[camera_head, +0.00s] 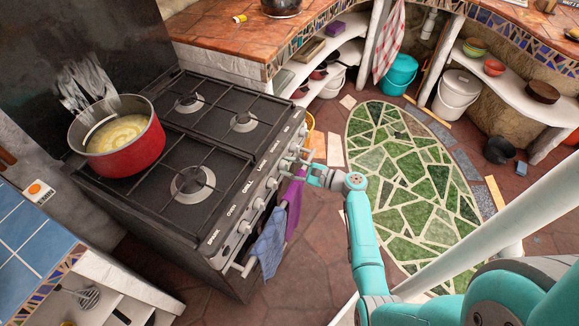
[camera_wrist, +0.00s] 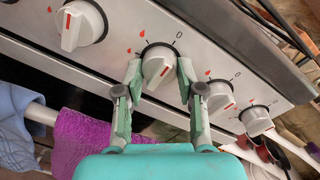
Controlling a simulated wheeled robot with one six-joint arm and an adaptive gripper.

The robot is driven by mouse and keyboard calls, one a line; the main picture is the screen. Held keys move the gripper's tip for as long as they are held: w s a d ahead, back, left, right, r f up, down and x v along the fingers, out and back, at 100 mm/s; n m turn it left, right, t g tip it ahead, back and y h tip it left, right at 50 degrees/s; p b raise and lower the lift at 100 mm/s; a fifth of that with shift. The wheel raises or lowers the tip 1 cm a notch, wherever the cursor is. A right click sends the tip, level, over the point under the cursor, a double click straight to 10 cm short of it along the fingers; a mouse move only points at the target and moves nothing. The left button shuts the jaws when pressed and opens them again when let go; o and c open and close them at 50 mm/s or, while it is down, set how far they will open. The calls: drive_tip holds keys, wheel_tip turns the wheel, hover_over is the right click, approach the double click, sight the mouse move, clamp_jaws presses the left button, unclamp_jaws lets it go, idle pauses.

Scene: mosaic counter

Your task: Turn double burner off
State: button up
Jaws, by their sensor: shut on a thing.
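The black gas stove (camera_head: 205,150) has a row of white knobs along its front panel (camera_head: 258,190). My gripper (camera_head: 299,164) is at this panel, towards its far end. In the wrist view my gripper (camera_wrist: 159,70) has one finger on each side of a white knob (camera_wrist: 158,64) and is shut on it. No flame is clear on the burners. The panel lettering near the held knob is too small to read surely.
A red pot (camera_head: 126,137) of yellowish food stands on the stove at the left. Other knobs (camera_wrist: 78,26) flank the held one. Blue (camera_head: 268,246) and purple (camera_head: 293,203) towels hang on the front rail. The floor by the green mosaic (camera_head: 400,165) is open.

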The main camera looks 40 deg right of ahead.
drive_tip(key=o, duration=1.1)
drive_tip(key=shift+o, duration=0.2)
drive_tip(key=shift+s+d, duration=0.1)
drive_tip(key=v, duration=1.1)
drive_tip(key=shift+s, duration=0.4)
drive_tip(key=shift+d+f, duration=0.1)
drive_tip(key=shift+d, duration=0.05)
